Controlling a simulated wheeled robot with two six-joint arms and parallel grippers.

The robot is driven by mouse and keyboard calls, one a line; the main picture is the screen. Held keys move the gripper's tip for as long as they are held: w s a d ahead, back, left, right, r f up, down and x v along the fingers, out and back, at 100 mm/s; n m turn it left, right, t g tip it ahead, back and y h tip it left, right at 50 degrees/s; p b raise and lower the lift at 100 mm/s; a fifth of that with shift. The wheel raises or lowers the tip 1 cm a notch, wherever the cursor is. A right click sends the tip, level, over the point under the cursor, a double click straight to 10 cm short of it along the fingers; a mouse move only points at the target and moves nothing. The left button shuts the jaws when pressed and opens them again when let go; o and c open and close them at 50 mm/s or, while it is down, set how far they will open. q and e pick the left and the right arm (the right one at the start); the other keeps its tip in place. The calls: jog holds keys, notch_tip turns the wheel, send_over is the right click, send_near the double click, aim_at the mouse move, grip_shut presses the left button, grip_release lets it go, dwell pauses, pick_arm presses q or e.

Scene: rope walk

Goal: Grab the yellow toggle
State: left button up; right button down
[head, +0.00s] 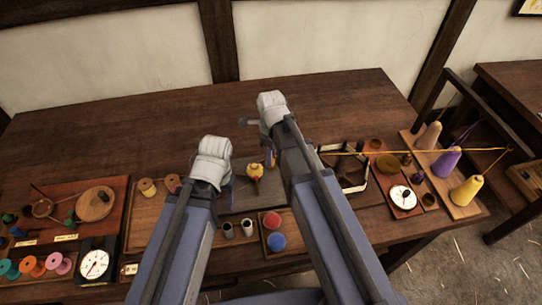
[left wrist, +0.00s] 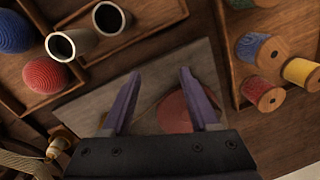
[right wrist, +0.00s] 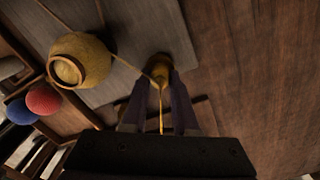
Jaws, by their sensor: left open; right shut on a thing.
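My right gripper (right wrist: 160,84) is shut on a small yellow piece (right wrist: 162,68) that looks like the yellow toggle, over the grey mat (right wrist: 135,25). A yellow thread (right wrist: 162,112) runs back from it, and a thin cord leads toward a round yellow pot (right wrist: 80,62). In the head view the right gripper (head: 270,158) is partly hidden by its own arm. My left gripper (left wrist: 160,76) is open and empty above the grey mat, with a round red thing (left wrist: 186,108) beneath it. The left gripper also shows in the head view (head: 230,192).
A yellow thread (head: 400,152) stretches from the cones (head: 466,190) at the right. Two grey cups (head: 227,230) and a tray with a red ball (head: 271,220) and a blue ball (head: 277,241) stand in front. Spools (head: 147,187) sit at the left. The table's back (head: 160,110) is clear.

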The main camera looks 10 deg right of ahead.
jog(key=shift+r+p, duration=4.05)
jog(key=shift+r, duration=0.05)
jog(key=shift+f, duration=0.1)
